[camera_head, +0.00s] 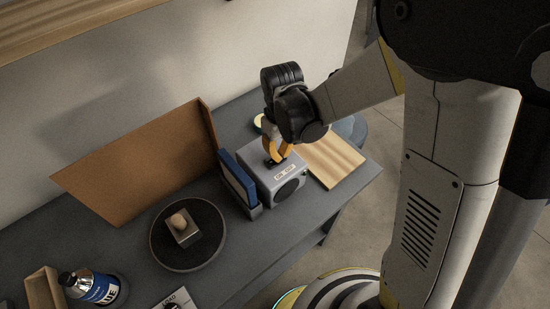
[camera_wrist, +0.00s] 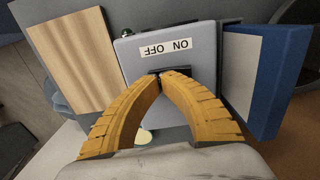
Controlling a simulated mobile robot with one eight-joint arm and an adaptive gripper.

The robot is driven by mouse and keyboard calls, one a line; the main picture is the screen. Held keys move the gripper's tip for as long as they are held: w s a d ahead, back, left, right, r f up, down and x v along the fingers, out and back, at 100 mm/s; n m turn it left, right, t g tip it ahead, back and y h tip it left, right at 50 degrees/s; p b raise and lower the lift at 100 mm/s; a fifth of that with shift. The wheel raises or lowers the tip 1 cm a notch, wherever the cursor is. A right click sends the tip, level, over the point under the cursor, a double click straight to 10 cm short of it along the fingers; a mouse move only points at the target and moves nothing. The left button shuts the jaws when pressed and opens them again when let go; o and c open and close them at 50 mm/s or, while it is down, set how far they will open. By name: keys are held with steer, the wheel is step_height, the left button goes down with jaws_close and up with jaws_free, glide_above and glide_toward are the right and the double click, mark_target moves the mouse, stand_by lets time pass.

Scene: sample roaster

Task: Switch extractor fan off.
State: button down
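The extractor fan (camera_head: 265,184) is a grey box with a round dark opening on its front, standing on the dark table. Its ON/OFF label (camera_head: 285,172) also shows upside down in the wrist view (camera_wrist: 166,48). A small black switch (camera_head: 274,161) sits on top beside the label; it is partly hidden behind my fingertips in the wrist view (camera_wrist: 183,71). My gripper (camera_head: 277,156) points down at the switch, its orange fingers (camera_wrist: 161,74) brought together at the tips. I cannot tell whether the lever is between the tips or which way it is set.
A blue panel-like object (camera_head: 238,180) stands close beside the fan, with a tall brown board (camera_head: 140,165) behind. A wooden board (camera_head: 332,160) lies on the other side. A round dark tray (camera_head: 163,258) holding a small block and a bottle (camera_head: 98,287) stand farther left.

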steer(key=shift+r+p, duration=2.15)
steer(key=shift+r, duration=1.25)
